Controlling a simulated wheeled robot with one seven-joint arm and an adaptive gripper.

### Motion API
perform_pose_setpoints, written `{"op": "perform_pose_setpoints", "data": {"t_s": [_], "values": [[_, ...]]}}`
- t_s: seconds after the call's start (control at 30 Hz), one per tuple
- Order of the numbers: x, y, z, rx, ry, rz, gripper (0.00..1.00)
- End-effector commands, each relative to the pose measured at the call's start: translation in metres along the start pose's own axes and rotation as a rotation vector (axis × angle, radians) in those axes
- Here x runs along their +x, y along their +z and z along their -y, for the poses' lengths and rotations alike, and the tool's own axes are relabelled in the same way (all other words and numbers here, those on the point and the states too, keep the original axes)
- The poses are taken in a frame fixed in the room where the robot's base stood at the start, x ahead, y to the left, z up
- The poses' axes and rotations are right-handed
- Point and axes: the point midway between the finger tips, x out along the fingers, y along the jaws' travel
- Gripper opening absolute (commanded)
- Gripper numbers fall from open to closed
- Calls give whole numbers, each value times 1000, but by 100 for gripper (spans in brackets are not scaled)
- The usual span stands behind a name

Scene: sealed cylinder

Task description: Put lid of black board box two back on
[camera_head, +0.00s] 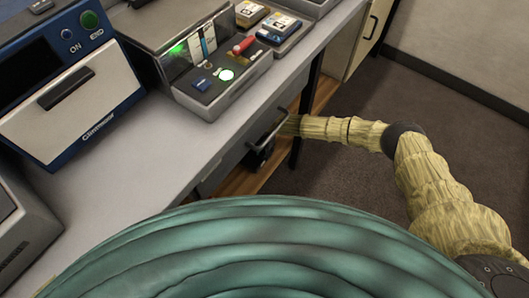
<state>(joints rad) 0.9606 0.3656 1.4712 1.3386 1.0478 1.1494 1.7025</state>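I cannot make out a black board box or a loose lid for certain. My yellowish, segmented arm reaches in from the right, and its far end meets the table's front edge.
The grey table (140,155) runs diagonally. A blue and white machine (75,80) stands at left, another grey unit (22,235) at lower left. Small yellow (250,13) and blue (278,28) boxes sit in grey trays at the back. Dark carpet (345,165) is open on the right.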

Motion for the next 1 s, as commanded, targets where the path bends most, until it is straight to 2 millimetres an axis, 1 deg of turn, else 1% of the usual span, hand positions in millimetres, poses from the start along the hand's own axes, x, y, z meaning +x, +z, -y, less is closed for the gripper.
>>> {"op": "perform_pose_setpoints", "data": {"t_s": [0.03, 0.3, 0.4, 0.5, 0.67, 1.0], "values": [[-8, 1, 0, 0, 2, 1, 34], [-49, 1, 0, -1, 1, 2, 34], [-62, 2, 0, -1, 2, 2, 34], [-70, 1, 0, 0, 1, 1, 34], [-76, 0, 0, 0, -1, 0, 34], [-77, 0, 0, 0, 0, 0, 34]]}}
